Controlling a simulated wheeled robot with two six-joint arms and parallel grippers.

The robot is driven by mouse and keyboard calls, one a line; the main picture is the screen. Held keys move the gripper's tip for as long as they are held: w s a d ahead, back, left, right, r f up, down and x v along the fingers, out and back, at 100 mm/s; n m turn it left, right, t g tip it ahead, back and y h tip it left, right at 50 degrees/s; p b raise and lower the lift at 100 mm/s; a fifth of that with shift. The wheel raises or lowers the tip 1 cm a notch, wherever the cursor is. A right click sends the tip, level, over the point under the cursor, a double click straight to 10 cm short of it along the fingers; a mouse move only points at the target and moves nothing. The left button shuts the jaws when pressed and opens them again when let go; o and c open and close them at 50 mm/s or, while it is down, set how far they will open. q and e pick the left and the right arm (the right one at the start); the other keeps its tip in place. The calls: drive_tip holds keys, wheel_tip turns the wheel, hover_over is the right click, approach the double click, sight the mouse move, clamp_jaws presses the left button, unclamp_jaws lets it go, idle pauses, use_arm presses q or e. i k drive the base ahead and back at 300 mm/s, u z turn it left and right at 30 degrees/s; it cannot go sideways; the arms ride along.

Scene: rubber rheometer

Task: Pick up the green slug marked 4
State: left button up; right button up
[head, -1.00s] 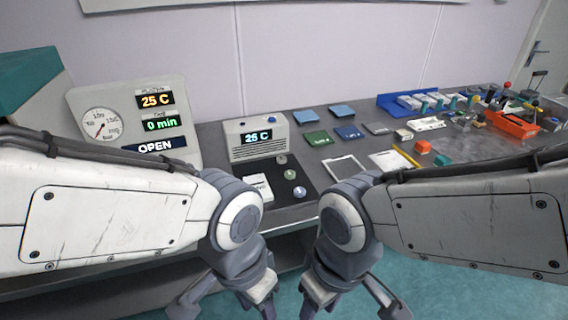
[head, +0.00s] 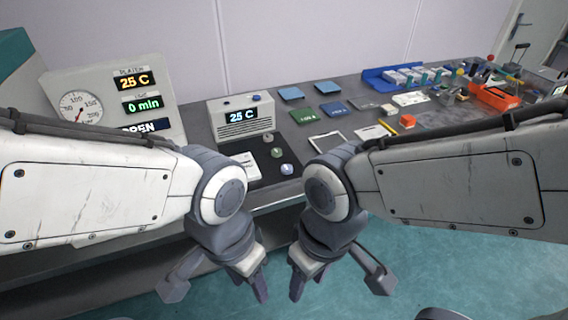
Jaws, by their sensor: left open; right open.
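A small round green slug (head: 277,152) lies on a black mat (head: 257,174) on the bench; its mark is too small to read. A grey slug (head: 268,138) is just behind it and a pale blue slug (head: 287,169) just in front. My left gripper (head: 258,286) and my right gripper (head: 299,283) hang low in front of the bench, above the floor. Both are open and empty, pointing down and well away from the slugs.
A white card (head: 243,160) is on the mat's left side. A display box (head: 241,118) reading 25 C stands behind the mat. A large gauge panel (head: 112,105) is at left. A white frame (head: 327,141), coloured squares and an orange tray (head: 497,97) lie to the right.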

sight(276, 151)
drive_tip(key=k, duration=0.35)
drive_tip(key=u, duration=1.15)
drive_tip(key=i, duration=0.65)
drive_tip(key=z, duration=0.5)
drive_tip(key=i, duration=0.75)
drive_tip(key=z, duration=0.65)
